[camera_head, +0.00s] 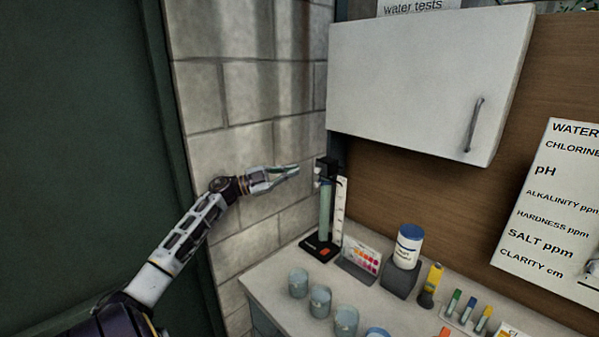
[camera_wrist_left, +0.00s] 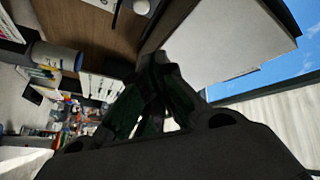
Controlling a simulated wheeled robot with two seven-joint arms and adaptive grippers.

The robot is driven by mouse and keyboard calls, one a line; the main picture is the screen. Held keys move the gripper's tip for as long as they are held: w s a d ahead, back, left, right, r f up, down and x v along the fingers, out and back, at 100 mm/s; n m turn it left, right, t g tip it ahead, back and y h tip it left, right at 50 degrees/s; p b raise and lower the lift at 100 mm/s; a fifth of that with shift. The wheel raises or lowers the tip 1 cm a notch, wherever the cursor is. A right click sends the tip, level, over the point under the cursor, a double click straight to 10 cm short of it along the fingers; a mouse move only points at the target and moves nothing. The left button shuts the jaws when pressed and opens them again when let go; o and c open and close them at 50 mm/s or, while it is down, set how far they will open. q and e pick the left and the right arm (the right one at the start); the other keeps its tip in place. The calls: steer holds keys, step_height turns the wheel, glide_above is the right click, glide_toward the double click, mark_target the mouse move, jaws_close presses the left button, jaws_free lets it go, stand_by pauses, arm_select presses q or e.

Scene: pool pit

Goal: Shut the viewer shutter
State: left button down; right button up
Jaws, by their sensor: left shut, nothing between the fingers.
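The viewer (camera_head: 327,205) is a tall greenish tube on a black base, with a black head (camera_head: 329,169) on top and a white scale strip beside it. It stands at the back left of the counter against the block wall. I cannot tell the shutter apart from the black head, nor its position. My left gripper (camera_head: 296,170) is shut and empty, just left of the black head at about its height; I cannot tell whether it touches. In the left wrist view the dark fingers (camera_wrist_left: 160,105) fill the middle. My right gripper is not in view.
A white wall cabinet (camera_head: 425,80) hangs above the counter to the right of the viewer. Several glass beakers (camera_head: 320,300), a colour card (camera_head: 362,257), a white tub with a blue lid (camera_head: 408,247) and a yellow bottle (camera_head: 431,283) crowd the counter.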

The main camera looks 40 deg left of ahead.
arm_select(q)
steer(key=shift+v, duration=0.85)
steer(key=shift+s, duration=0.1)
